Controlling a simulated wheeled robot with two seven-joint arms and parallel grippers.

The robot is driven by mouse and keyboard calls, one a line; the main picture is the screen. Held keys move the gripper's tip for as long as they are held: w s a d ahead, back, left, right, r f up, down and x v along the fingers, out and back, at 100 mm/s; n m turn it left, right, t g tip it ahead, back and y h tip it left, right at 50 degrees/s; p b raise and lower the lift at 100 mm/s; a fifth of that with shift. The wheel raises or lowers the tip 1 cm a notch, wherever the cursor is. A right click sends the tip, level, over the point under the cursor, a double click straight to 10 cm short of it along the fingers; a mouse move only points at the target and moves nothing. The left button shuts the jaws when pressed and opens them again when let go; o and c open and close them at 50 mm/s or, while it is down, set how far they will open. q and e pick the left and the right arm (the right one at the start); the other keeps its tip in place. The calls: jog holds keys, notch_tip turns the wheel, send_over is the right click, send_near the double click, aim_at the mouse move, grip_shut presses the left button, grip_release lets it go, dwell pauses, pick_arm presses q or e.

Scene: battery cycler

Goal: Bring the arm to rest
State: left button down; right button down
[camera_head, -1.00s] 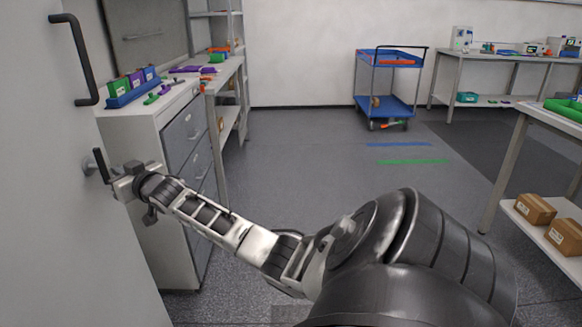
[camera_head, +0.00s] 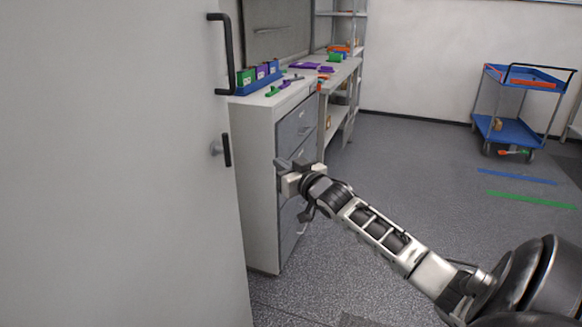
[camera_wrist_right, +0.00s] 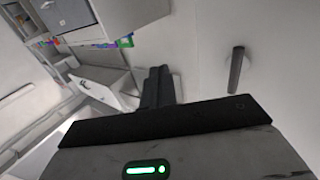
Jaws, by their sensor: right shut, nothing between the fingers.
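My right arm comes in from the lower right in the head view. Its gripper (camera_head: 288,164) is in front of the drawer cabinet, to the right of the door's lever handle (camera_head: 226,150) and apart from it. In the right wrist view the gripper's dark fingers (camera_wrist_right: 158,86) are together with nothing between them, and the lever handle (camera_wrist_right: 236,69) stands clear to their right. My left gripper is in neither view.
A large white door (camera_head: 120,180) with a dark pull handle (camera_head: 225,55) fills the left. The drawer cabinet (camera_head: 257,185) carries a blue rack (camera_head: 262,84). A blue trolley (camera_head: 515,138) stands at the back right. Open floor (camera_head: 420,170) lies between.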

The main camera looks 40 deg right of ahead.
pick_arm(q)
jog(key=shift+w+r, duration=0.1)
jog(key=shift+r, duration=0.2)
pick_arm(e)
jog(key=shift+s+d, duration=0.4)
jog(key=shift+s, duration=0.45)
jog(key=s+a+f+n+g+y, duration=0.15)
jog(key=s+a+f, duration=0.25)
jog(key=a+f, duration=0.4)
jog(key=s+a+f+n+g+y, duration=0.1)
jog(key=s+a+f+g+y, duration=0.1)
jog(key=s+a+f, duration=0.5)
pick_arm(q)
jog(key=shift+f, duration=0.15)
pick_arm(e)
jog(key=s+a+f+g+y, duration=0.1)
jog(key=s+a+f+g, duration=0.1)
jog(key=s+a, duration=0.5)
jog(key=s+a+f+n+g+y, duration=0.1)
jog(key=s+a+f, duration=0.4)
jog(key=a, duration=0.8)
jog(key=shift+s+f+g, duration=0.15)
jog(key=shift+s+g, duration=0.2)
jog(key=shift+s, duration=0.75)
jog(key=shift+n, duration=0.25)
